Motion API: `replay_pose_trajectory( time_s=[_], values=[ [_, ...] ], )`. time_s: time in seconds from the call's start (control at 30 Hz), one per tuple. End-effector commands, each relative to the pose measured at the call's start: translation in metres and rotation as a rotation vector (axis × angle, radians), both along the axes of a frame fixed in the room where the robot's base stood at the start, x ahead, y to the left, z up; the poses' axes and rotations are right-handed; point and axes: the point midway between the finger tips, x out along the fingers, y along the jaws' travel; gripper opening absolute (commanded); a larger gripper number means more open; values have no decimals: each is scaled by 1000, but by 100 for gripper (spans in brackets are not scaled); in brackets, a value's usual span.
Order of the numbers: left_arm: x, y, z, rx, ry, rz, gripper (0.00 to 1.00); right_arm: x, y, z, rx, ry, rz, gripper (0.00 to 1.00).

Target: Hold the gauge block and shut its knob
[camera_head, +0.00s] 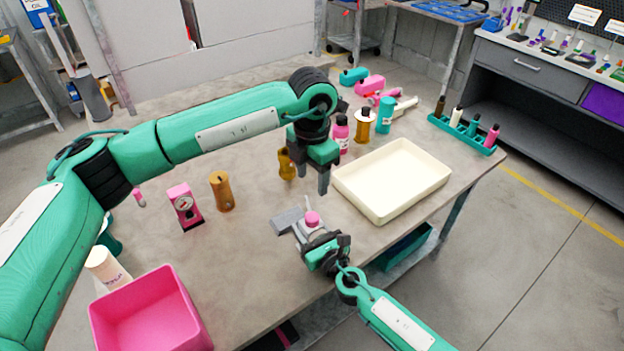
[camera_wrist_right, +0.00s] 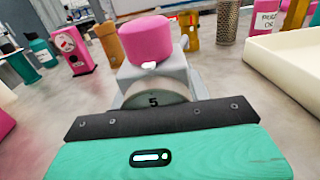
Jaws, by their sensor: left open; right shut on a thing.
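The gauge block (camera_head: 287,221) is a grey block on the table near its front edge, with a pink knob (camera_head: 312,218) on top. In the right wrist view the pink knob (camera_wrist_right: 150,40) stands above the grey body (camera_wrist_right: 170,72), and a round dial (camera_wrist_right: 153,98) is partly hidden by my gripper. My right gripper (camera_head: 318,240) is shut on the gauge block from the front side; its fingers are mostly hidden. My left gripper (camera_head: 312,180) is open and empty, pointing down behind and above the knob, apart from it.
A cream tray (camera_head: 392,180) lies close on the right. A pink gauge box (camera_head: 184,206), a brown cylinder (camera_head: 222,191) and a pink bin (camera_head: 150,312) are to the left. Several bottles stand behind my left gripper. The table between the brown cylinder and the block is clear.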

Motion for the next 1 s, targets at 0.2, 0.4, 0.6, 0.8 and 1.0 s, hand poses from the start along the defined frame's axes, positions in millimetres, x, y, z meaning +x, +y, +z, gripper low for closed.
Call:
replay_pose_trajectory(
  time_s=[0.2,0.4,0.6,0.8,1.0],
  values=[
    [0,0,0,0,0,0,54,0,0,0,0,0,0,10],
    [0,0,0,0,0,0,54,0,0,0,0,0,0,73],
    [0,0,0,1,-1,0,54,0,0,0,0,0,0,73],
    [0,0,0,1,-1,0,54,-15,-10,-1,-1,2,-1,73],
    [0,0,0,1,-1,0,54,-52,-31,-1,-2,2,1,73]
  ],
)
